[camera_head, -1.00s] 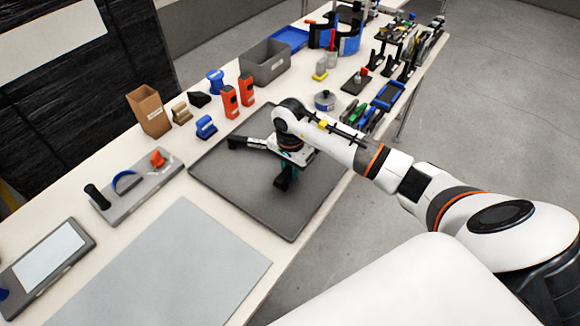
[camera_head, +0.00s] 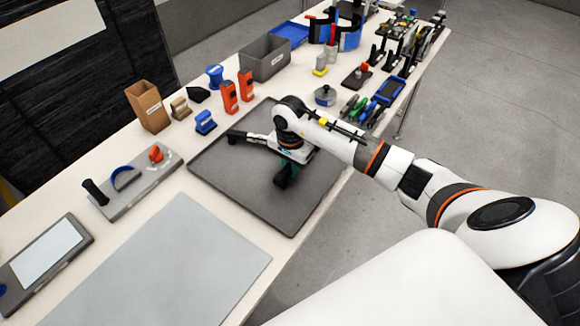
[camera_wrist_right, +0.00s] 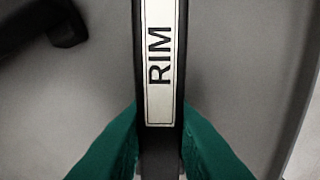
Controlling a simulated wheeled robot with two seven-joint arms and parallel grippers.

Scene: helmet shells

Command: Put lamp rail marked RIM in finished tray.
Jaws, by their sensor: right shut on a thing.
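The lamp rail marked RIM (camera_wrist_right: 158,60) is a dark bar with a white label. In the right wrist view it runs upright through the middle, between the teal fingers of my right gripper (camera_wrist_right: 160,150), which is shut on it. In the head view my right gripper (camera_head: 287,172) is low over the large dark grey shallow tray (camera_head: 222,185); the rail is mostly hidden there. I cannot tell whether the rail touches the tray floor. I see no label on this tray. My left gripper is not in view.
A dark elongated piece (camera_head: 238,136) shows left of my right wrist. Orange blocks (camera_head: 229,97), a blue block (camera_head: 205,122) and a grey bin (camera_head: 265,61) stand behind the tray. A round pot (camera_head: 325,96) stands to its right. A light grey mat (camera_head: 155,265) lies in front, clear.

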